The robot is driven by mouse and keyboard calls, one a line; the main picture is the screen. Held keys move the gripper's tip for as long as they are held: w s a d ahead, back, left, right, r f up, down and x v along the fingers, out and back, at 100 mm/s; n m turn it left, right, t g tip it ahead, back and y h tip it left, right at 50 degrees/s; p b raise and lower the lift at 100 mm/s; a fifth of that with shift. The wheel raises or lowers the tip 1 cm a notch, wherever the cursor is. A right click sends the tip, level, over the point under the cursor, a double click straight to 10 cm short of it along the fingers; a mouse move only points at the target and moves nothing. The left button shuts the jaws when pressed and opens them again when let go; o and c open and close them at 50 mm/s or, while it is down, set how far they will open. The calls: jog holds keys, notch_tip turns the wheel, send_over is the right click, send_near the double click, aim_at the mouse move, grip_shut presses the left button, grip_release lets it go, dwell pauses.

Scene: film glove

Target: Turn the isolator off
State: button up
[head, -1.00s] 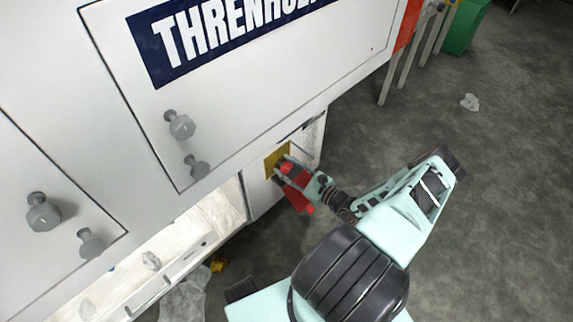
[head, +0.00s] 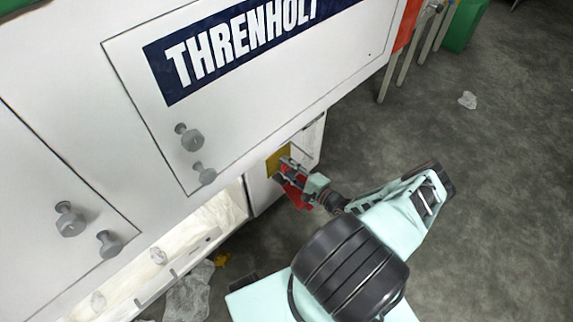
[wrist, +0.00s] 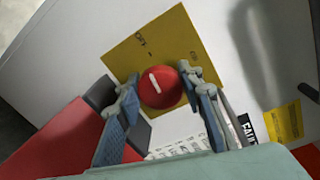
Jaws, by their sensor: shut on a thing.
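The isolator is a round red knob (wrist: 160,88) with a white line on its face, set on a yellow plate (wrist: 150,45). The yellow plate also shows in the head view (head: 279,160), on the end of the white cabinet. My gripper (wrist: 158,95) has one finger on each side of the red knob and is shut on it. The white line is slightly tilted from upright in the wrist view. In the head view my gripper (head: 285,172) is at the plate and covers the knob. Small dark lettering on the plate is too blurred to read fully.
A red part (wrist: 55,145) stands close beside my gripper at lower left in the wrist view. A white cabinet (head: 235,130) with grey knobs fills the head view's left. Crumpled clear plastic (head: 188,292) lies on the floor. The floor at right is mostly clear.

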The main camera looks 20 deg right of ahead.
jog(key=shift+f+n+p, duration=0.1)
jog(key=shift+n+p, duration=0.25)
jog(key=shift+n, duration=0.35)
jog(key=o, duration=1.2)
jog(key=shift+c, duration=0.2)
jog(key=v, duration=0.7)
jog(key=shift+s, duration=0.3)
